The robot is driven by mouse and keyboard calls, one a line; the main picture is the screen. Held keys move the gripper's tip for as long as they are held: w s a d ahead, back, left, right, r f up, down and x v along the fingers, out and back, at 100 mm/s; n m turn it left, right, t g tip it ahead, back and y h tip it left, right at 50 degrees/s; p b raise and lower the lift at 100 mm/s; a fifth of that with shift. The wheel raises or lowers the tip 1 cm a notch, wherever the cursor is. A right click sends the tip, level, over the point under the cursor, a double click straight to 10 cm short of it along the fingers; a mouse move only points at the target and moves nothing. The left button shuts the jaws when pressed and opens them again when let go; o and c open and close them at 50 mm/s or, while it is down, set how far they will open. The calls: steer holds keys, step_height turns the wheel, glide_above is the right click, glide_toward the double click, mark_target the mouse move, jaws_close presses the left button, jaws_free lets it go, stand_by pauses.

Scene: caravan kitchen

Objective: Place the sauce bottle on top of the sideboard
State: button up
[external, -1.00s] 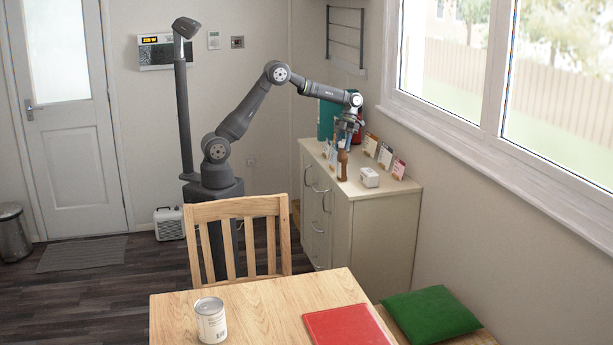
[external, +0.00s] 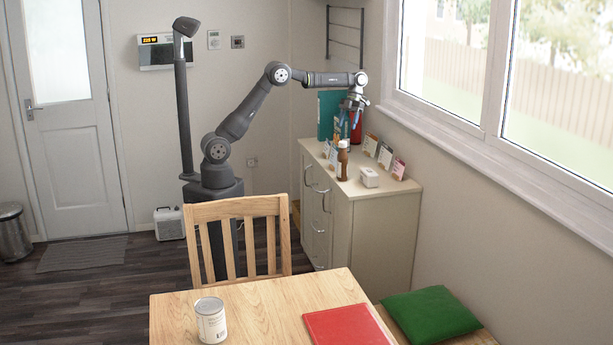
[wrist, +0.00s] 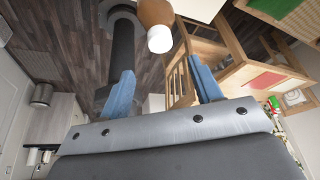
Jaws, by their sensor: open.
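The sauce bottle (external: 342,164), brown with a white cap, stands upright on top of the sideboard (external: 377,215), near its left edge. My gripper (external: 350,122) is above the bottle and slightly to its right in the external view. In the wrist view the two blue fingers of my gripper (wrist: 163,82) are spread apart with nothing between them. The brown bottle (wrist: 154,13) and its white cap show at the top of that view, beyond the fingertips and apart from them.
On the sideboard are several upright cards or packets (external: 385,156), a small white box (external: 369,177), a teal binder (external: 327,115) and a red item (external: 357,130). The window sill is close on the right. A chair (external: 240,225) and table (external: 260,312) stand in front.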

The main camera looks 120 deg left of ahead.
mark_target(343, 142)
steer(key=shift+v, duration=1.05)
steer(key=x, duration=1.1)
steer(key=shift+d+f, duration=0.1)
steer(key=shift+f, duration=0.25)
steer(key=shift+r, duration=1.8)
